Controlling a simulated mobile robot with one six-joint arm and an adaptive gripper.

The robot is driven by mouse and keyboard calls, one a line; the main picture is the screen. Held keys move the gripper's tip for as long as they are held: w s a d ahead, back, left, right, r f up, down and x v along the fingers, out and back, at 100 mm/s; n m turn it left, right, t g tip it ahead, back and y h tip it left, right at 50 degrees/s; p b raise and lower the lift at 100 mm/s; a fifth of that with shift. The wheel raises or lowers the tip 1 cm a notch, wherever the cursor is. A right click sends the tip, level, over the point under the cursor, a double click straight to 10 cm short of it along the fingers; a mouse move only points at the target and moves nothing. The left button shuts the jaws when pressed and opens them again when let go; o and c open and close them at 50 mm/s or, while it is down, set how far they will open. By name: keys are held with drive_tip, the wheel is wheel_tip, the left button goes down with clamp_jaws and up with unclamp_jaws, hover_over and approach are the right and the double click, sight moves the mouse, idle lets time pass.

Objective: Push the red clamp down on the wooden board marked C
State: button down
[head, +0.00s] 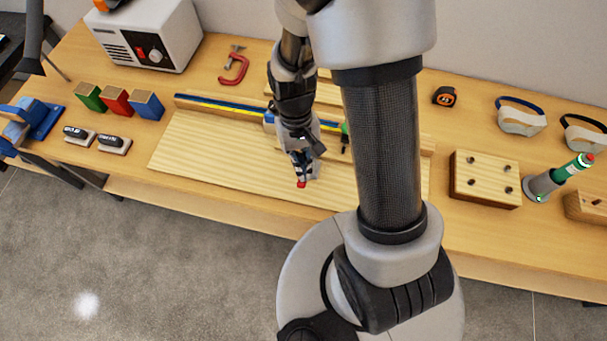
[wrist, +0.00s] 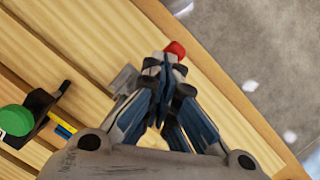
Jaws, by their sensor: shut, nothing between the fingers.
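My gripper (head: 301,177) points down over the wide light wooden board (head: 200,150) on the workbench. Its fingers are shut with nothing between them, and the fingertips also show in the wrist view (wrist: 164,58). The red clamp end (head: 301,184) shows just at the fingertips. In the wrist view the red tip (wrist: 176,48) is right beside them, by the board's front edge; whether they touch I cannot tell. The rest of this clamp is mostly hidden by my gripper. No letter C is readable. A green-tipped clamp (wrist: 15,120) stands further back on the board.
A blue-and-yellow strip (head: 215,103) runs along the board's back. My arm hides part of the bench.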

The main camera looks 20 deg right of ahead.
drive_tip(key=b+x, duration=0.1)
drive_tip(key=w+b+x, duration=0.1)
drive_tip(key=x, duration=0.1)
drive_tip(key=shift+s+f, duration=0.15)
drive_tip(key=shift+f, duration=0.3)
drive_tip(key=shift+r, duration=0.1)
drive_tip(key=w, duration=0.1)
drive_tip(key=w+r+p, duration=0.1)
drive_tip(key=w, duration=0.1)
drive_tip(key=shift+d, duration=0.2)
drive_tip(key=v, duration=1.2)
